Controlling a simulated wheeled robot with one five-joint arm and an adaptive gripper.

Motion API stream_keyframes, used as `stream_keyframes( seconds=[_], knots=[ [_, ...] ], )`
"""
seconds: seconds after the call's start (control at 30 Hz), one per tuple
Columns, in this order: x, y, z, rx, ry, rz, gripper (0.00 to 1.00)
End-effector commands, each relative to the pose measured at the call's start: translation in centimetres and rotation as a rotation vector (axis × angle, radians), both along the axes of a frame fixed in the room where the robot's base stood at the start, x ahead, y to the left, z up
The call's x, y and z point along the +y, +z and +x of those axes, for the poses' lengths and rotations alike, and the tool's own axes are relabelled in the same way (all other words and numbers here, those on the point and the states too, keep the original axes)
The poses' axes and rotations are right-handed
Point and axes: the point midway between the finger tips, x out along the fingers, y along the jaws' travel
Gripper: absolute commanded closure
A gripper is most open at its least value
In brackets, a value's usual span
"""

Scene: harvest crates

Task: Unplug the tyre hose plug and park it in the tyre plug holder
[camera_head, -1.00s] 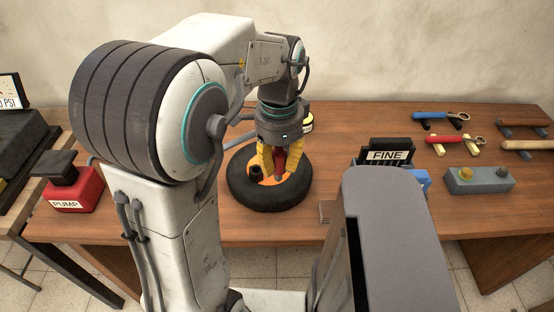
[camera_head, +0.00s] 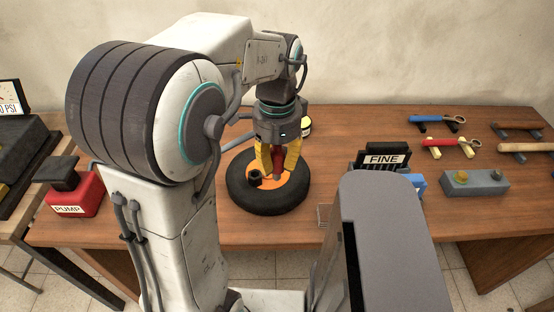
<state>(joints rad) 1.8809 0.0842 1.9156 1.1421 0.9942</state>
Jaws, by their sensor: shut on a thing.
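The tyre (camera_head: 268,202) lies flat on the wooden table with an orange hub (camera_head: 290,184). A short black socket (camera_head: 254,177) stands on the hub, to the left of my gripper. My gripper (camera_head: 278,172) points down over the hub, its yellow fingers shut on a red plug (camera_head: 278,162). The fingers hide much of the plug, and I cannot tell whether its lower end touches the hub. A grey hose (camera_head: 241,141) shows behind my arm, partly hidden. I cannot make out which thing is the plug holder.
A red PUMP box (camera_head: 74,193) stands at the left. A FINE sign (camera_head: 385,160), a blue item (camera_head: 418,183) and a grey button box (camera_head: 474,183) are to the right. Several handled tools, including a red one (camera_head: 445,142), lie at the back right.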

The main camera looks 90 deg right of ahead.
Motion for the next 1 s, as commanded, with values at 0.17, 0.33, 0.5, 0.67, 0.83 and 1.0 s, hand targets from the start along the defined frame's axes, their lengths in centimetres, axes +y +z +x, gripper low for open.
stream_keyframes(
  seconds=[0.17, 0.33, 0.5, 0.67, 0.83, 1.0],
  knots=[
    [0.0, 0.8, 0.0, 0.001, 0.000, -0.001, 1.00],
    [0.0, 1.4, 0.0, 0.001, 0.000, -0.001, 1.00],
    [0.0, 2.0, 0.0, 0.001, 0.000, -0.001, 1.00],
    [0.0, 2.6, 0.0, 0.001, 0.000, -0.001, 1.00],
    [0.0, 3.1, 0.0, 0.001, 0.000, -0.001, 1.00],
    [0.0, 3.4, 0.0, 0.001, 0.000, -0.001, 1.00]
  ],
)
